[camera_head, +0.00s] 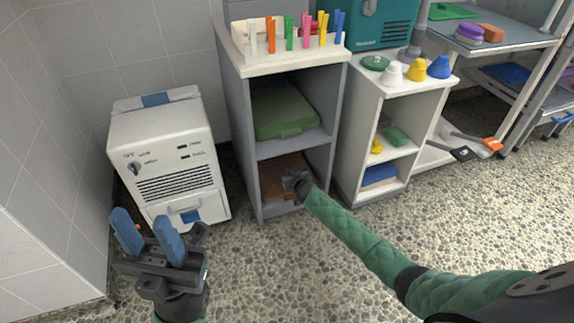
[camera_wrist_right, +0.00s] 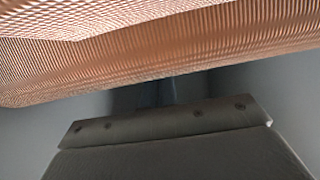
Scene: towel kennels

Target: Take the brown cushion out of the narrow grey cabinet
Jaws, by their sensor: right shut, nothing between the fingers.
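The brown cushion (camera_head: 275,172) lies in the lower compartment of the narrow grey cabinet (camera_head: 243,130). In the right wrist view the ribbed brown cushion (camera_wrist_right: 190,45) fills the top of the picture, close to the camera. My right gripper (camera_head: 292,178) is at the lower compartment, in front of the cushion. In its wrist view the fingers (camera_wrist_right: 169,90) are shut, dark and mostly hidden, with nothing seen between them. I cannot tell whether they touch the cushion. My left gripper (camera_head: 142,217) is open and empty over the floor, in front of the white machine.
A green folded item (camera_head: 282,110) lies in the cabinet's upper compartment. A peg tray (camera_head: 262,38) stands on top. The white machine (camera_head: 165,150) stands left of the cabinet, a white shelf unit (camera_head: 349,150) close on its right. The floor (camera_head: 270,270) in front is clear.

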